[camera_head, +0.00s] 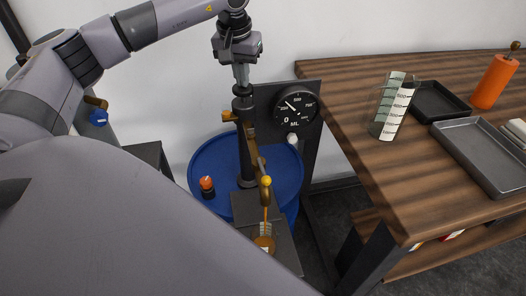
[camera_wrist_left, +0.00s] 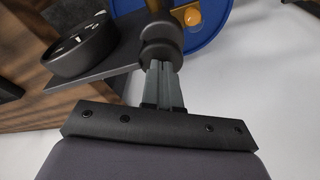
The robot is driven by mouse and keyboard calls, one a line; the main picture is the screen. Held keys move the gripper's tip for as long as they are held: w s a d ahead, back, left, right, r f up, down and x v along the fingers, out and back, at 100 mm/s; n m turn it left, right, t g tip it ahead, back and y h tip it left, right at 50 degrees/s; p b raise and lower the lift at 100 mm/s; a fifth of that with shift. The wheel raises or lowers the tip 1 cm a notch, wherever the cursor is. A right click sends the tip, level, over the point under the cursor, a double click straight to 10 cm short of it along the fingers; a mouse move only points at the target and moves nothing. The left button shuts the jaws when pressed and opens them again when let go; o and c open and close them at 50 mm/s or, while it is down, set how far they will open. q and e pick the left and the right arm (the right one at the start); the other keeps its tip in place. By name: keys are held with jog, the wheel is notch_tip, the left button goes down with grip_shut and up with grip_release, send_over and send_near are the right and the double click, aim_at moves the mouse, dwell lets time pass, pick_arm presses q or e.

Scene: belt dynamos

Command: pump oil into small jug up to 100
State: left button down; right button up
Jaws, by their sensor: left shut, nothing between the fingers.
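The black hand pump (camera_head: 245,140) stands on a blue drum (camera_head: 205,160). My left gripper (camera_head: 242,86) is shut and empty, its fingertips at the knob on top of the pump; the left wrist view shows the fingers (camera_wrist_left: 163,72) against or just above the black knob (camera_wrist_left: 161,45). A brown spout with a yellow tip (camera_head: 266,181) points down. An amber streak runs below it to a small clear jug (camera_head: 265,231), which has amber oil at its bottom. The round gauge (camera_head: 296,106) is marked ML; its needle points up-left, the exact reading too small to tell. My right gripper is out of view.
A wooden table (camera_head: 350,75) on the right holds a tall graduated jug (camera_head: 392,105), a black tray (camera_head: 437,100), a grey tray (camera_head: 485,150) and an orange bottle (camera_head: 495,82). A red knob (camera_head: 206,183) sits on the drum. My left arm covers the lower left.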

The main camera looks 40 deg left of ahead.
pick_arm(q)
jog(key=shift+f, duration=0.25)
jog(key=p+v, duration=0.3)
jog(key=v, duration=0.1)
jog(key=w+p+v, duration=0.1)
jog(key=p+v, duration=0.1)
jog(key=shift+a+r+p, duration=0.2)
jog(key=shift+r+p, duration=0.05)
jog(key=shift+p, duration=0.1)
jog(key=shift+w+p+v, duration=0.2)
jog(key=shift+p+v, duration=0.25)
jog(key=shift+v, duration=0.7)
jog(key=shift+w+a+r, duration=0.1)
jog(key=shift+r, duration=0.05)
jog(key=v, duration=0.7)
jog(key=shift+b, duration=0.35)
